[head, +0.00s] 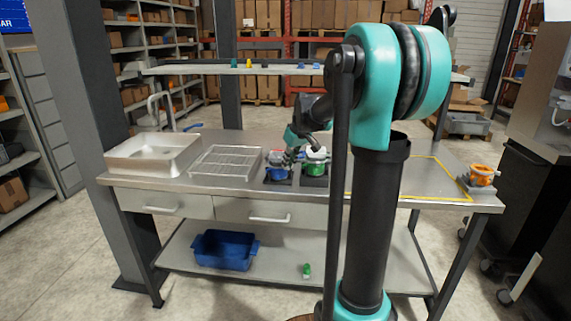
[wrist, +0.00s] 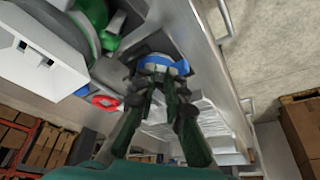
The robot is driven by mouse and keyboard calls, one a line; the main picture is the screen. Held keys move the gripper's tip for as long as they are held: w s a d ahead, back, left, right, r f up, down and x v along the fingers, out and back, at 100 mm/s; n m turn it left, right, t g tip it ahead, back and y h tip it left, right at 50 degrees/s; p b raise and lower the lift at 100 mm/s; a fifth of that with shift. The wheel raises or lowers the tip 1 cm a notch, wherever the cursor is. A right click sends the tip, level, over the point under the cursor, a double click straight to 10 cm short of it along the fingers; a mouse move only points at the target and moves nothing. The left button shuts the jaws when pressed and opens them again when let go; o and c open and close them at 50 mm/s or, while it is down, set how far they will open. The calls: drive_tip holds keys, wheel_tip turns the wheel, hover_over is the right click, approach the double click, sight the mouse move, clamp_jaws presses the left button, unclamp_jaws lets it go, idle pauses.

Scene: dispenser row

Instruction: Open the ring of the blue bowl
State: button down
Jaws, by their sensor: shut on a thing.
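The blue bowl (head: 277,173) sits on a dark base on the steel workbench, just left of the green bowl. Its blue ring (wrist: 178,67) shows in the wrist view, right at my fingertips. My gripper (wrist: 160,84) is shut on the ring at its near edge; the fingers hide part of it. In the head view my gripper (head: 292,153) comes down over the blue bowl from behind my arm, and its fingertips are too small to make out. Whether the ring is open or closed cannot be told.
The green bowl (head: 316,164) stands close on the right, partly beside my arm. A red ring-shaped part (wrist: 104,102) shows in the wrist view.

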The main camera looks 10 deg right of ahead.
drive_tip(key=shift+w+d+n+g, duration=0.3)
drive_tip(key=shift+d+n, duration=0.15)
drive_tip(key=shift+n, duration=0.45)
drive_tip(key=shift+y, duration=0.3)
drive_tip(key=c, duration=1.6)
unclamp_jaws()
drive_tip(key=shift+o, duration=0.2)
drive_tip(key=shift+s, duration=0.1)
